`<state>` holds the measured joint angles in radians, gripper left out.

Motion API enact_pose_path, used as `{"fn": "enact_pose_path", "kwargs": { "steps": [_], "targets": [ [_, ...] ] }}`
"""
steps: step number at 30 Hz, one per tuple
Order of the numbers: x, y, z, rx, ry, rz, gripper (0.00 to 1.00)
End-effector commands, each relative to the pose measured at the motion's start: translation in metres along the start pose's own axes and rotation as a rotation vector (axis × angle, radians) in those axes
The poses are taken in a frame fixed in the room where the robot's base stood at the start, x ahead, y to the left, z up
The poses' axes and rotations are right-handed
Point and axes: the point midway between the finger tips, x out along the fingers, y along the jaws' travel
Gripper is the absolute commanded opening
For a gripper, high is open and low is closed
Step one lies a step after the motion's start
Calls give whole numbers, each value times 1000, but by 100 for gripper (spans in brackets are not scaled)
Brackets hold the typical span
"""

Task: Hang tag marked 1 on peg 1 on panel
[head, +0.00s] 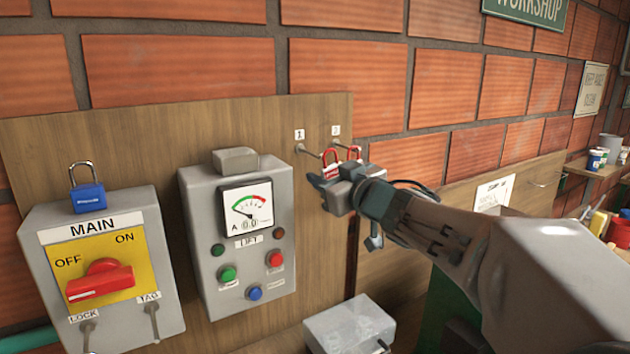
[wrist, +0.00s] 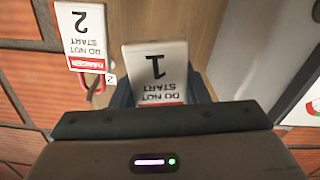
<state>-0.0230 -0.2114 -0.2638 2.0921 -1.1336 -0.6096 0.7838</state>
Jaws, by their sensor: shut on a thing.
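My gripper (head: 328,181) is shut on the white tag marked 1 (wrist: 156,62), which reads upside down between the fingers in the wrist view. In the head view the gripper is just below peg 1 (head: 310,151), under the number plate 1 (head: 299,134) on the wooden panel (head: 235,118). A red looped item with pale lettering (head: 331,172) is at the peg's outer end, directly above the gripper. I cannot tell whether it is part of the held tag or a separate padlock. In the wrist view the gripper body hides peg 1.
A tag marked 2 (wrist: 82,32) hangs beside it, with a red loop (wrist: 96,92) below in that view. The lift control box (head: 205,205) and the MAIN switch box (head: 55,225) with a blue padlock (head: 88,198) stand left. A grey box (head: 350,325) is below.

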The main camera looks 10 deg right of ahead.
Motion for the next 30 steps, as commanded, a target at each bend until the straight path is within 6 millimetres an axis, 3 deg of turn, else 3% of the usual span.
{"fn": "enact_pose_path", "kwargs": {
  "steps": [18, 30],
  "targets": [
    [38, 6, 8, 6, -1, -1, 16],
    [46, 6, 15, 7, 0, 0, 16]
  ]
}}
